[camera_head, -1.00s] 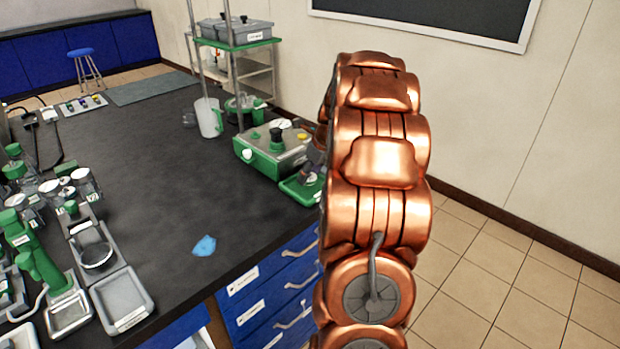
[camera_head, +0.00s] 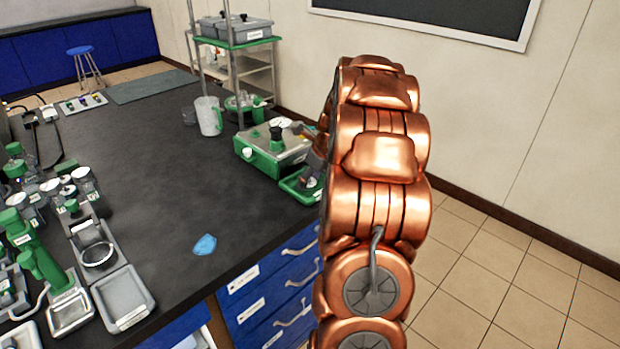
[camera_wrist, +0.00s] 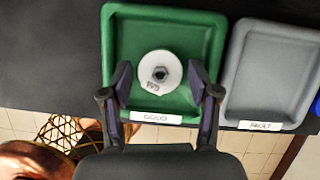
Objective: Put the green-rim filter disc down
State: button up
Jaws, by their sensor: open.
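A round pale disc (camera_wrist: 147,65) with a grey centre hub lies in the green tray (camera_wrist: 195,32) labelled GOOD in the wrist view. It looks flat and has small dark writing near its lower edge. A green rim cannot be made out against the green tray. My gripper (camera_wrist: 160,78) is open, with one finger on each side of the disc's lower part and a gap to the disc on both sides. The green tray also shows in the head view (camera_head: 290,188), partly behind my arm. In that view the disc cannot be made out clearly.
A grey tray (camera_wrist: 270,60) labelled FAULT stands right of the green tray and looks empty. A green-and-grey device (camera_head: 270,152) and a jug (camera_head: 208,116) stand near the green tray in the head view. A blue piece (camera_head: 205,245) lies on the otherwise clear middle bench.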

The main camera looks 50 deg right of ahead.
jog(key=shift+r, duration=0.1)
jog(key=b+v, duration=0.1)
jog(key=v, duration=1.1)
jog(key=s+a+f+n+g+y, duration=0.1)
jog(key=s+a+n+g, duration=0.15)
jog(key=a+n, duration=0.8)
jog(key=s+a+f+n+g, duration=0.1)
jog(key=s+a+n, duration=0.35)
jog(key=a, duration=1.15)
jog(key=s+a+f+n+g, duration=0.1)
jog(key=s+a+f+n, duration=0.2)
jog(key=s+n, duration=0.6)
jog(key=s+a+f+n+g+h, duration=0.1)
jog(key=s+a+f+n, duration=0.2)
jog(key=s+a+n, duration=0.5)
jog(key=s+n, duration=0.1)
jog(key=n, duration=0.1)
jog(key=shift+a+n+g, duration=0.2)
jog(key=shift+n+g, duration=0.15)
jog(key=shift+n, duration=0.05)
